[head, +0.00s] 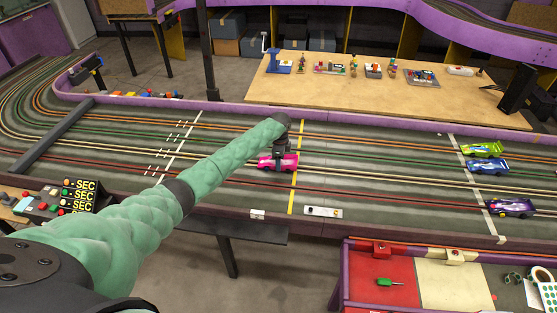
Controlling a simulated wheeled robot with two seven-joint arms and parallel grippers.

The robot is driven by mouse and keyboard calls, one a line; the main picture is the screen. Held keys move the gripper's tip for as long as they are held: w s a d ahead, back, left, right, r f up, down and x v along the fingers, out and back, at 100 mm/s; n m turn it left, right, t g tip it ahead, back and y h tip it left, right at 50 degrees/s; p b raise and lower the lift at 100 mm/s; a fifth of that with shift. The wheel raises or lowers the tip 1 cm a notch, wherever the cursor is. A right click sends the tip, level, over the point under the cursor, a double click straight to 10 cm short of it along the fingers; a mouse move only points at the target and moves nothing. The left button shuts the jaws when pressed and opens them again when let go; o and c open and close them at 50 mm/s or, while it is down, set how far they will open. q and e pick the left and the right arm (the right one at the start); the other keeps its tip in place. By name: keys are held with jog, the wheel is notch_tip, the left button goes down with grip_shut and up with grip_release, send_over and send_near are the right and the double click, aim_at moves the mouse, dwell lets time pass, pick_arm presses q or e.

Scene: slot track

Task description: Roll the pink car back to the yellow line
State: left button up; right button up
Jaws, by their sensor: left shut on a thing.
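The pink car (265,163) is on the slot track in the head view, just left of the yellow line (298,165). Its right end is close to the line; I cannot tell whether it touches it. My left gripper (281,153) reaches down from above and is shut on the pink car near its right half, hiding part of its top. My right gripper is not in view.
Green (482,149), blue (487,166) and purple (510,207) cars stand on the track at the right near a white line (470,180). A dark bar (50,137) crosses the track at the left. A wooden table (400,100) stands behind.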

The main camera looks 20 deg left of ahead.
aim_at(289, 163)
pick_arm(q)
jog(key=shift+w+d, duration=0.25)
jog(key=shift+d, duration=0.75)
jog(key=shift+w+d, duration=0.25)
jog(key=shift+d, duration=0.7)
jog(key=o, duration=1.2)
